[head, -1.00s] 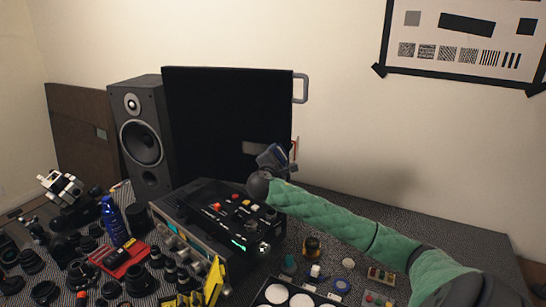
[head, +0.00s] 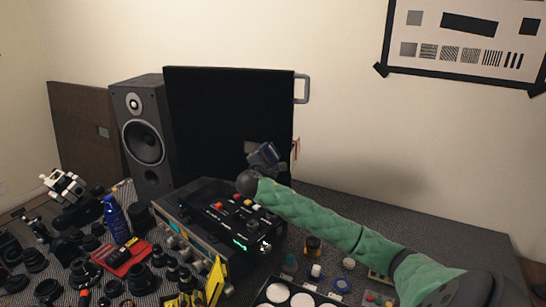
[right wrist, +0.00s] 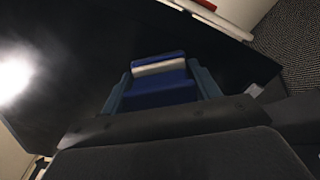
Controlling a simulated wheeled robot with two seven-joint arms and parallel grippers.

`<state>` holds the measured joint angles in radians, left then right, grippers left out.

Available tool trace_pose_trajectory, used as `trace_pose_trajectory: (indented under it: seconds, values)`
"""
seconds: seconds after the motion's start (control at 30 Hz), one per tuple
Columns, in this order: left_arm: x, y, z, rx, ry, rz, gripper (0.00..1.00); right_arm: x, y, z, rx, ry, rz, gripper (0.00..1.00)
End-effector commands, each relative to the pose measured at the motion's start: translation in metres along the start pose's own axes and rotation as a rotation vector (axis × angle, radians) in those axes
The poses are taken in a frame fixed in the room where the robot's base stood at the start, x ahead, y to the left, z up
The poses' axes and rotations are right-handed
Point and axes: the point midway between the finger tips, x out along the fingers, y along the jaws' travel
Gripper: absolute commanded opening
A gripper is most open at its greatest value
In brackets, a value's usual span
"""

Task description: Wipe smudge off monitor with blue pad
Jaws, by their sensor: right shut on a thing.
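The black monitor (head: 225,110) stands upright at the back of the table, next to the speaker. A faint grey patch, the likely smudge (head: 250,147), shows low on its right part, partly hidden by my right gripper (head: 266,155). My right gripper is in front of the monitor's lower right part. In the right wrist view, its fingers are shut on the blue pad (right wrist: 161,92), which has a pale strip along its far edge. The dark screen (right wrist: 75,50) lies just beyond the pad; I cannot tell if they touch. My left gripper is not in view.
A speaker (head: 142,135) stands left of the monitor. A control box (head: 235,212) with coloured buttons sits below my right wrist. Lens parts, a blue bottle (head: 116,218) and a red tray crowd the left.

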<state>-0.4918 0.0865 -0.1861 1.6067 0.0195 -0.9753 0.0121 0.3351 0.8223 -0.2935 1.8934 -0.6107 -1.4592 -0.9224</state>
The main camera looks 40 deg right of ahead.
Motion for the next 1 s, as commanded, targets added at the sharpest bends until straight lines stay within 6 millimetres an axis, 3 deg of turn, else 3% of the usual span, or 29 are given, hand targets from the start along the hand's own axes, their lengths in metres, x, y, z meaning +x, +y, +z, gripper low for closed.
trace_pose_trajectory:
  seconds: [1.0]
  values:
    - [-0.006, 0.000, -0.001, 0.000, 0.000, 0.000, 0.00, 0.002, 0.033, -0.048, 0.001, 0.001, 0.000, 0.43]
